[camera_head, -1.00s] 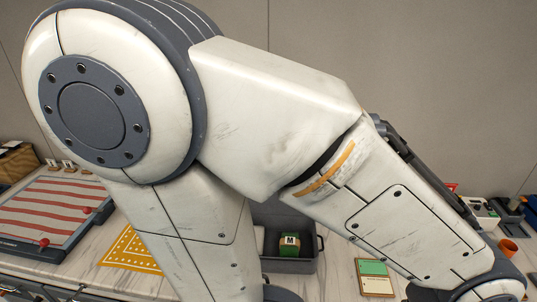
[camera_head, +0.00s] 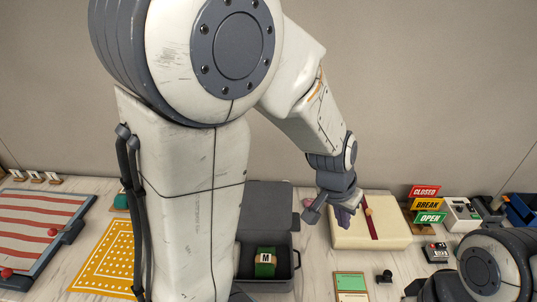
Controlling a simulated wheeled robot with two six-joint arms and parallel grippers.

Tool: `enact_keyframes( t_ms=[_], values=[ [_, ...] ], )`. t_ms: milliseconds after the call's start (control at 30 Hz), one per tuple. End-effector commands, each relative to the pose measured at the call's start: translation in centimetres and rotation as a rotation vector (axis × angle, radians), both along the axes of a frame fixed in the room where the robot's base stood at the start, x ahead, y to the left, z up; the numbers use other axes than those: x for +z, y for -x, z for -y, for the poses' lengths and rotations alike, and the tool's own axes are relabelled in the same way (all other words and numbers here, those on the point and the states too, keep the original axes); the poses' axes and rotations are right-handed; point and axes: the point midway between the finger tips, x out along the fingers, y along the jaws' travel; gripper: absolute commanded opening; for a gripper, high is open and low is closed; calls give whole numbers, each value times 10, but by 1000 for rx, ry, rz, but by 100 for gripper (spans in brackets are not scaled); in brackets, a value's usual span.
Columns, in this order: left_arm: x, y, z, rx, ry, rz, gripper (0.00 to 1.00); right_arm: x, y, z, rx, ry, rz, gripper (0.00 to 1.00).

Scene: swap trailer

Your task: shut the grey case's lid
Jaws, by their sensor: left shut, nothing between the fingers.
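The grey case (camera_head: 283,286) stands on the counter right of the middle, partly hidden behind my large white left arm. Its lid (camera_head: 272,203) stands up at the back, open. Inside the case lies a green item (camera_head: 265,268) with a white "M" label. My left gripper (camera_head: 343,216) is shut and empty. It is to the right of the raised lid, in front of or over a cream box, apart from the lid in the picture. Part of my right arm shows at the lower right, but its gripper is not in view.
The cream box (camera_head: 388,228) with a dark red ribbon lies right of the case. Signs reading closed, break and open (camera_head: 428,204) stand beyond it. A green-and-tan card (camera_head: 350,284) lies in front. A yellow patterned mat (camera_head: 108,262) and a red-striped board (camera_head: 38,225) are left.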

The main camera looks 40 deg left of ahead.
Motion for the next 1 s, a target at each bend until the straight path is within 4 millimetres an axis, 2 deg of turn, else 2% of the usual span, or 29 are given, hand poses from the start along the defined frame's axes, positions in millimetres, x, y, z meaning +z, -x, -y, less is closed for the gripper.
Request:
enact_keyframes(
  t_ms=[33, 100, 167, 200, 300, 400, 500, 600, 767, 1000],
  values=[
    [12, -25, -33, 105, -3, 25, 0, 22, 0, 0, 1, 0, 0, 100],
    [14, -54, -80, 233, -17, 75, 0, 36, 0, 0, 1, 0, 0, 100],
    [15, -72, -124, 336, -39, 112, 0, 47, 0, 0, 2, 0, 0, 100],
    [14, -79, -152, 401, -57, 133, 0, 54, 0, 0, 2, 0, 0, 100],
    [12, -87, -218, 540, -106, 174, 0, 66, 0, 0, 3, 0, 0, 100],
    [9, -84, -267, 639, -151, 197, 0, 75, 0, 0, 3, 0, 0, 100],
    [7, -79, -295, 696, -179, 209, 0, 78, 0, 0, 4, 0, 0, 100],
    [1, -78, -308, 719, -192, 214, 0, 76, 0, 0, 4, 0, 0, 100],
    [-20, -86, -314, 719, -194, 214, 0, 63, 0, 0, 5, 0, 0, 100],
    [-64, -109, -328, 718, -194, 213, 0, 43, 0, 0, 6, 0, 1, 100]
  ],
)
